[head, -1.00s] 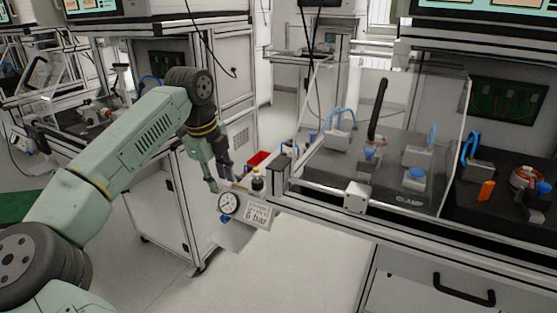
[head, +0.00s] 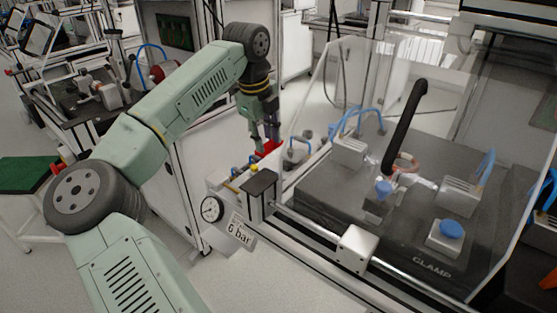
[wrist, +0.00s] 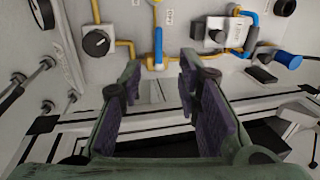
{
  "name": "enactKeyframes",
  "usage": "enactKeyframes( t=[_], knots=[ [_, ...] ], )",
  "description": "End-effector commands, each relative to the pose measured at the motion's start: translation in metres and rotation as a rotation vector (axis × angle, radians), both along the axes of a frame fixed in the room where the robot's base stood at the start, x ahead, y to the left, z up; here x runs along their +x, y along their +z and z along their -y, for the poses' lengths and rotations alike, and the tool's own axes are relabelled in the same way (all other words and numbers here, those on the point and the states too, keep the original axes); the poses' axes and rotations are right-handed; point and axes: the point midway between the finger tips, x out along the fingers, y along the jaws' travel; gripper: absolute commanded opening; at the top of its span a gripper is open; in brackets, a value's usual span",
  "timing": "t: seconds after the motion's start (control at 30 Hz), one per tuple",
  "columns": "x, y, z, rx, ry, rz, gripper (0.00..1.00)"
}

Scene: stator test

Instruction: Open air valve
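In the wrist view, an air panel with yellow pipes carries a blue lever (wrist: 158,76) on a vertical yellow pipe, which looks like the air valve. A black round knob (wrist: 97,42) sits to its left, and a white valve block with a black knob (wrist: 217,35) to its right. My gripper (wrist: 155,88) is open and empty, with its purple-padded fingers apart and pointing at the panel. The blue lever appears between and beyond the fingertips. In the head view, my gripper (head: 264,138) hangs above and behind the panel area, where the valve is small and partly hidden.
In the head view, a pressure gauge (head: 211,209) and a "6 bar" sign (head: 239,231) are at the bench's left end. A clear cover encloses the clamp fixture (head: 420,255) at right. A red object (head: 268,149) is beside the gripper. Open floor lies in front.

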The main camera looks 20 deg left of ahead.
Motion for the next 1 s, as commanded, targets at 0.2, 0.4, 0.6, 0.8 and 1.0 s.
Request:
enactKeyframes(
  t=[0.2,0.4,0.6,0.8,1.0],
  knots=[
    [0.006,-0.034,0.003,-0.004,0.0,-0.004,0.31],
    [0.013,-0.07,0.006,-0.004,-0.001,-0.003,0.31],
    [0.017,-0.094,0.007,-0.002,0.0,-0.001,0.31],
    [0.019,-0.101,0.007,-0.001,-0.001,0.0,0.31],
    [0.019,-0.101,0.007,-0.001,-0.001,0.0,0.29]
  ],
)
